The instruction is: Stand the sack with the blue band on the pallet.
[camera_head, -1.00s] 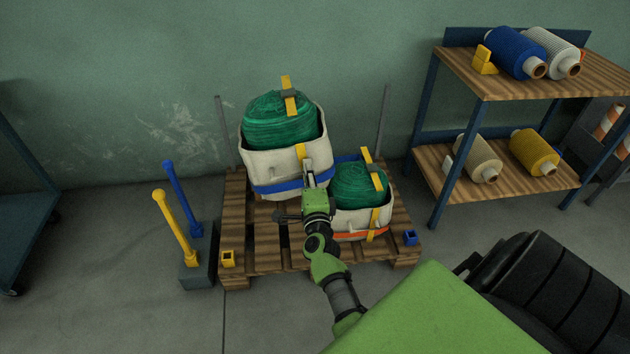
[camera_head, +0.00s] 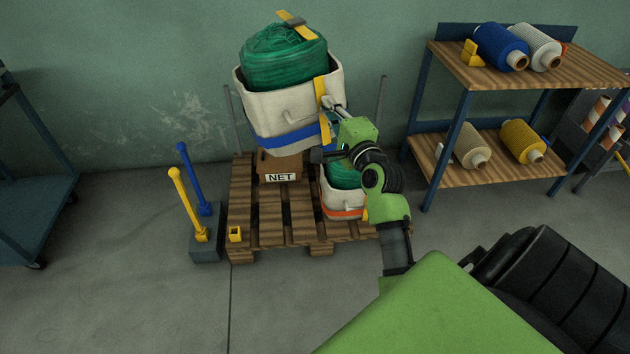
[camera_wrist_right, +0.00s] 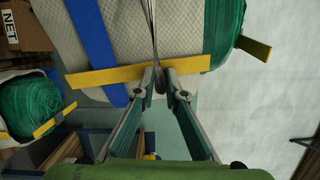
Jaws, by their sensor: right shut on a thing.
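The sack with the blue band (camera_head: 285,112) is white, with green netting bulging from its top and a yellow strap. It is raised above the pallet (camera_head: 270,232) and slightly tilted. My right gripper (camera_head: 333,103) is shut on it at its right side; in the right wrist view the jaws (camera_wrist_right: 163,80) close by the yellow strap (camera_wrist_right: 120,73). The blue band also shows there (camera_wrist_right: 97,45). A brown box marked NET (camera_head: 279,168) stands on the pallet beneath the sack; whether they touch is unclear. My left gripper is not in view.
A sack with an orange band (camera_head: 338,205) stands on the pallet's right side, partly hidden by my right arm. Yellow and blue posts (camera_head: 187,205) rise from a grey block at left. A shelf with spools (camera_head: 480,180) stands at right.

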